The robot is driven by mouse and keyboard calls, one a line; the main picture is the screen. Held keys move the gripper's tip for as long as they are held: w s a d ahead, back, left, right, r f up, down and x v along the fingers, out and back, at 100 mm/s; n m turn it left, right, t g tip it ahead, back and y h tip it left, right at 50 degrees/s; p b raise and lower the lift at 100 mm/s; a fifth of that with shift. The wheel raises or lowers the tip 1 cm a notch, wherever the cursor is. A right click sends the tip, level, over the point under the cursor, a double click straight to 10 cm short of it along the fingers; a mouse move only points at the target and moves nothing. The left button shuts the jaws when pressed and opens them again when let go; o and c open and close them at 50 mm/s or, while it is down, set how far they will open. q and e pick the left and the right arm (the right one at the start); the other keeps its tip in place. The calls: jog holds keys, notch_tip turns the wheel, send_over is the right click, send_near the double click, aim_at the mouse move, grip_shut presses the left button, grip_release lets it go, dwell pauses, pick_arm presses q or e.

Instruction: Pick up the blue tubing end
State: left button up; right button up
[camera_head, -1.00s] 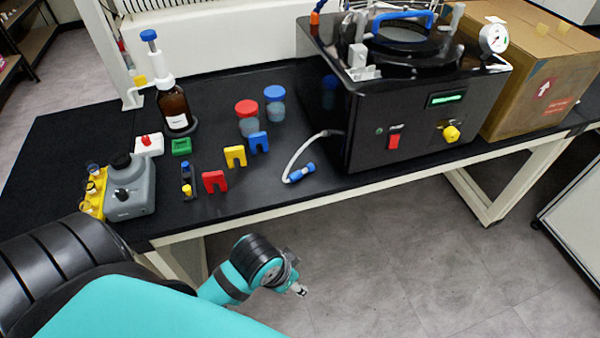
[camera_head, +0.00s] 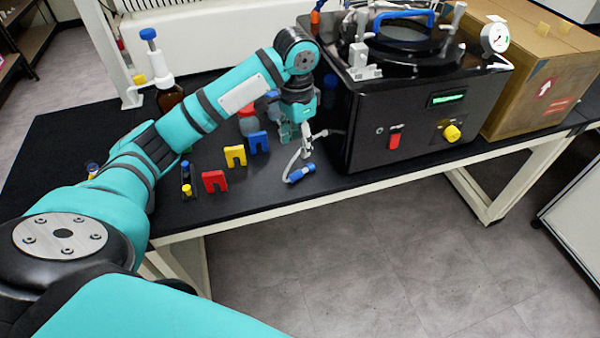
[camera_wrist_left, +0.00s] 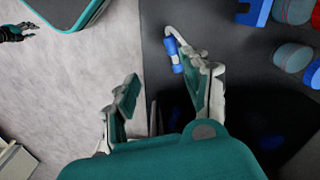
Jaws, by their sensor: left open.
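The blue tubing end (camera_head: 300,173) lies on the black bench in front of the freeze dryer, at the end of a pale hose. It also shows in the left wrist view (camera_wrist_left: 174,55), beside the inner side of the right-hand finger. My left gripper (camera_head: 296,142) points down over the bench, just behind the tubing end in the head view. In the left wrist view my left gripper (camera_wrist_left: 168,78) is open, with nothing between its fingers. Contact with the tubing cannot be told. What looks like my right gripper (camera_wrist_left: 15,32) is small at the left wrist view's upper left edge.
The black freeze dryer (camera_head: 365,120) stands close right of my left gripper. Blue (camera_head: 258,143), yellow (camera_head: 235,155) and red (camera_head: 214,181) blocks stand to the left. A brown bottle (camera_head: 170,98) and lidded jars (camera_head: 248,122) are partly behind my arm. The bench's front edge is near.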

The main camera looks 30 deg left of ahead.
aim_at(293, 175)
pick_arm(q)
jog(key=f, duration=0.4)
jog(key=a+f+p, duration=0.1)
jog(key=f, duration=0.4)
jog(key=a+f, duration=0.1)
jog(key=f, duration=0.4)
jog(key=shift+w+a, duration=0.1)
jog(key=shift+w, duration=0.3)
jog(key=shift+r, duration=0.1)
grip_shut()
